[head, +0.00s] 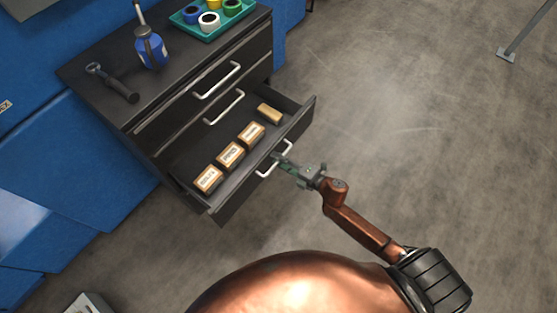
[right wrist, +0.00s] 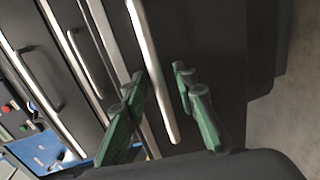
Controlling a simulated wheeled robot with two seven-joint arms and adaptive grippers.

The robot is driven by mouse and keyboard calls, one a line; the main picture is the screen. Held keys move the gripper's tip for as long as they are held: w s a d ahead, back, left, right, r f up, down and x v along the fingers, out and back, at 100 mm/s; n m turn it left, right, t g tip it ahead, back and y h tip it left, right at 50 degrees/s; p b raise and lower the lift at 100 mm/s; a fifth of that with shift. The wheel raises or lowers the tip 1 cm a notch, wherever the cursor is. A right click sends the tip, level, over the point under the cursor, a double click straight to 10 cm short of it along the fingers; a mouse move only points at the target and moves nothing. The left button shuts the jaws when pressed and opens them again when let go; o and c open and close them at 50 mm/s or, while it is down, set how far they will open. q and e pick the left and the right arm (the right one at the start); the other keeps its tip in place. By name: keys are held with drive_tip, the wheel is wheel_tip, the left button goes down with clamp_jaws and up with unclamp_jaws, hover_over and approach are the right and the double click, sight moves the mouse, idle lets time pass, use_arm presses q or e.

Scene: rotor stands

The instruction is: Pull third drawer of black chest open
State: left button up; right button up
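The black chest (head: 262,57) stands at the upper left in the head view. Its third drawer (head: 232,207) from the top is pulled well out, with its inside showing. The drawer's silver bar handle (head: 265,170) is on its front; in the right wrist view the handle (right wrist: 150,60) runs between the green fingers. My right gripper (head: 283,162) is at this handle; in the right wrist view its fingers (right wrist: 160,92) stand apart, with a visible gap beside the bar. My left gripper is not in view.
The open drawer holds several labelled boxes (head: 231,154). The two drawers above, with handles (head: 217,80) and (head: 224,107), are shut. On top are a dark tool (head: 112,82), a blue bottle (head: 151,51) and a teal tray (head: 188,23) of tape rolls. Floor (head: 420,130) at right is clear.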

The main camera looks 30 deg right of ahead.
drive_tip(key=shift+s+d, duration=0.1)
drive_tip(key=v, duration=1.1)
drive_tip(key=shift+s+d, duration=0.15)
drive_tip(key=shift+s, duration=0.15)
